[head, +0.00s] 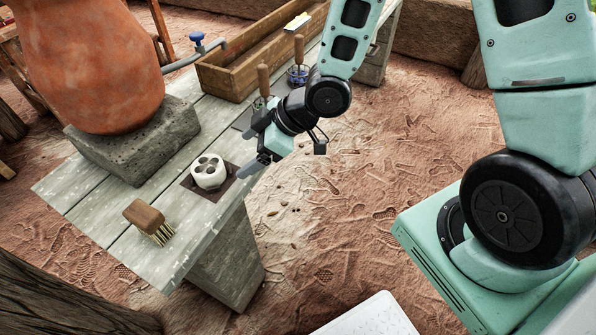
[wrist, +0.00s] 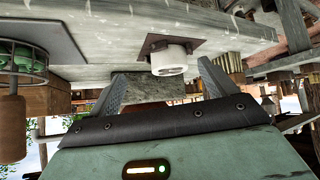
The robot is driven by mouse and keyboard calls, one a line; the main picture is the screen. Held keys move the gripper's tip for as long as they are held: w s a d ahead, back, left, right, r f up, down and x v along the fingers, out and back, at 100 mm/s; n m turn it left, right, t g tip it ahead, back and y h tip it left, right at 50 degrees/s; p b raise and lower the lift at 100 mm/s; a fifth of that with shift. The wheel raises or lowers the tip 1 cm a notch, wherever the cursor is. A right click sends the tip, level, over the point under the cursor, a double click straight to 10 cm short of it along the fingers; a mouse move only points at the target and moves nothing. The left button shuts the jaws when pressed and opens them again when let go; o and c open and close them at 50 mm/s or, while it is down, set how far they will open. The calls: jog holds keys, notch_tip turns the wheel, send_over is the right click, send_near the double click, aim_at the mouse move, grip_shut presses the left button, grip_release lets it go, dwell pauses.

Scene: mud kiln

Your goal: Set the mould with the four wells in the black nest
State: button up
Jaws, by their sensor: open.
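The mould (head: 208,170) is a white rounded block with several dark wells in its top. It stands upright on a dark brown square plate (head: 227,187) near the bench's front edge. In the wrist view, which is upside down, the mould (wrist: 168,62) shows between the finger lines, apart from them. My gripper (head: 250,149) is open and empty, to the right of the mould. Its fingers also show in the wrist view (wrist: 161,80). A dark slab (head: 242,121) lies behind my gripper, partly hidden; I cannot tell if it is the black nest.
A wooden-handled holder with green pieces (head: 263,82) and one with blue pieces (head: 298,73) stand beyond my gripper. A wooden trough (head: 232,82) lies behind. A clay vessel (head: 90,60) sits on a stone block (head: 135,140). A brush (head: 148,217) lies at the bench's near end.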

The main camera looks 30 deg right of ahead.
jog(key=s+r+m+g+h+p, duration=0.1)
jog(key=s+r+m+g+h, duration=0.1)
jog(key=s+r, duration=0.5)
jog(key=s+d+r+m+g+h+p, duration=0.1)
jog(key=s+r+h, duration=0.4)
jog(key=s, duration=0.8)
notch_tip(320, 180, up, 2)
jog(key=shift+d+r+m+g, duration=0.2)
jog(key=shift+m+g, duration=0.6)
jog(key=shift+m, duration=0.3)
